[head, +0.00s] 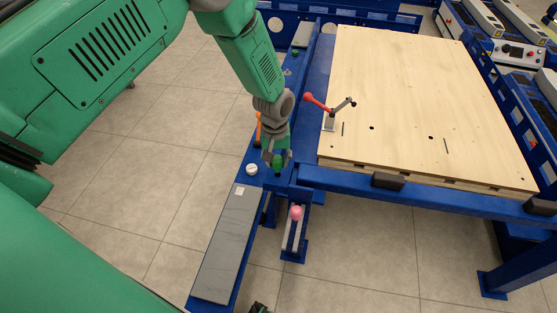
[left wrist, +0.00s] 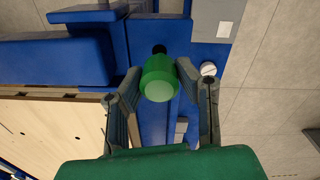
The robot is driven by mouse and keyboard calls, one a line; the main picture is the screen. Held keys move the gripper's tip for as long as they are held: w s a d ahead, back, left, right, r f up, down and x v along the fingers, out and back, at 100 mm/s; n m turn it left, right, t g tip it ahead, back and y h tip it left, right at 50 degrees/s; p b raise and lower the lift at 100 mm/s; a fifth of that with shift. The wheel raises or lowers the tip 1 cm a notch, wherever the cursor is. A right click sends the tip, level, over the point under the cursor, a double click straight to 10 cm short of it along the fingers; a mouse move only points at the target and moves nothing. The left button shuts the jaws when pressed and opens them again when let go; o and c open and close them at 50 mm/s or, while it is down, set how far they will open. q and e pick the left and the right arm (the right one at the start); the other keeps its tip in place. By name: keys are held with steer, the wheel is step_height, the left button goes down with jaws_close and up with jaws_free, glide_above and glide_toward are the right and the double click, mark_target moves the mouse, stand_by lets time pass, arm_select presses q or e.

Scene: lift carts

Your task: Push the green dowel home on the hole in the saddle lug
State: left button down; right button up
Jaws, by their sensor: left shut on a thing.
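The green dowel (left wrist: 158,84) is between the fingertips of my left gripper (left wrist: 158,74), which is shut on it. In the head view the dowel (head: 278,162) shows at the tip of my left gripper (head: 275,157), over the blue frame. In the left wrist view a dark round hole (left wrist: 159,48) in a blue part, seemingly the saddle lug (left wrist: 146,33), shows just past the dowel's far end. I cannot tell whether the dowel's tip is in the hole or above it. My right gripper is not clearly in view.
A white round cap (head: 251,169) and an orange handle (head: 258,128) are close beside my left gripper. A red-handled clamp (head: 318,104) stands on the wooden board (head: 420,100). A pink knob (head: 296,212) and a grey plate (head: 226,245) are nearer. Open floor lies left.

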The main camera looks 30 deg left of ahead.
mark_target(277, 170)
arm_select(q)
steer(key=shift+d, duration=0.1)
steer(key=shift+f, duration=0.1)
stand_by(0.3)
steer(key=shift+f, duration=0.25)
steer(key=shift+f+b, duration=1.4)
steer(key=shift+f, duration=0.45)
steer(key=c, duration=1.1)
jaws_free()
steer(key=shift+r, duration=0.1)
